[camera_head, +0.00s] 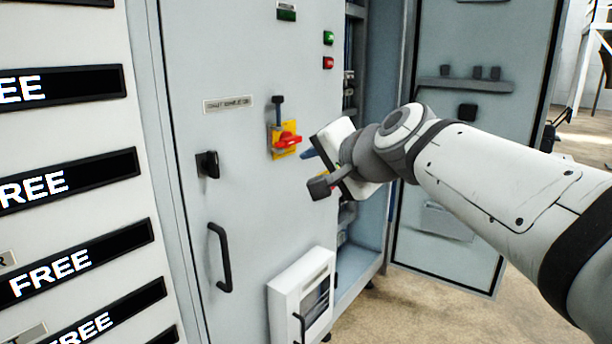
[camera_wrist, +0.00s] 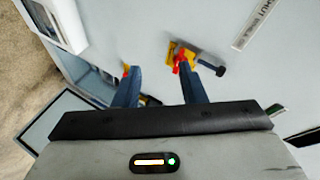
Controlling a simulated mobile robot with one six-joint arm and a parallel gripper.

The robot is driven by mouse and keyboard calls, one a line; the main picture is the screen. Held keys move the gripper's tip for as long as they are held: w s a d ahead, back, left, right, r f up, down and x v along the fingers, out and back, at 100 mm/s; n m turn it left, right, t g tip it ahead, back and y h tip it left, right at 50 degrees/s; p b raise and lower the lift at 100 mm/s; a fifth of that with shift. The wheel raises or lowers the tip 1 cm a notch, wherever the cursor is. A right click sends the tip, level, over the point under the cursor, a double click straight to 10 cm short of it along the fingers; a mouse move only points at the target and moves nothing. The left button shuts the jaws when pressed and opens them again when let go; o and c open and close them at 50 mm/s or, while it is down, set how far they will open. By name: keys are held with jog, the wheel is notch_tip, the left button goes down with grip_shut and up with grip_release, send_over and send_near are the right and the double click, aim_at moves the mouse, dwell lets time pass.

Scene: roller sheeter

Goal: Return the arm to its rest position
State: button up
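My gripper (camera_wrist: 160,76) shows in the wrist view with its two blue fingers apart and nothing visible between them. In the head view my white arm reaches in from the right, and the gripper end is partly hidden behind the wrist. One blue finger shows just right of a red rotary switch handle (camera_head: 288,139) on a yellow plate (camera_head: 284,153), set on the grey cabinet door (camera_head: 250,60). In the wrist view the red handle (camera_wrist: 180,60) lies beyond the right finger's tip. I cannot tell whether they touch.
The door carries a black knob (camera_head: 208,164), a black pull handle (camera_head: 221,257) and a white box (camera_head: 301,295) low down. Right of it the cabinet stands open, with another door (camera_head: 440,150) swung out behind my arm. Drawers labelled FREE (camera_head: 60,264) stand left.

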jog(key=s+d+f+n+g+h+p, duration=0.3)
jog(key=s+d+f+g+p, duration=0.1)
jog(key=s+p, duration=0.4)
jog(key=s+d+f+n+g+h+p, duration=0.3)
jog(key=s+d+f+n+g+p, duration=0.1)
jog(key=s+d+p, duration=0.4)
notch_tip(320, 180, down, 2)
jog(key=shift+s+d+f+g+h+p, duration=0.1)
jog(key=shift+s+d+g+h+p, duration=0.45)
jog(key=shift+s, duration=0.7)
jog(key=shift+a+y, duration=0.1)
jog(key=shift+y, duration=0.15)
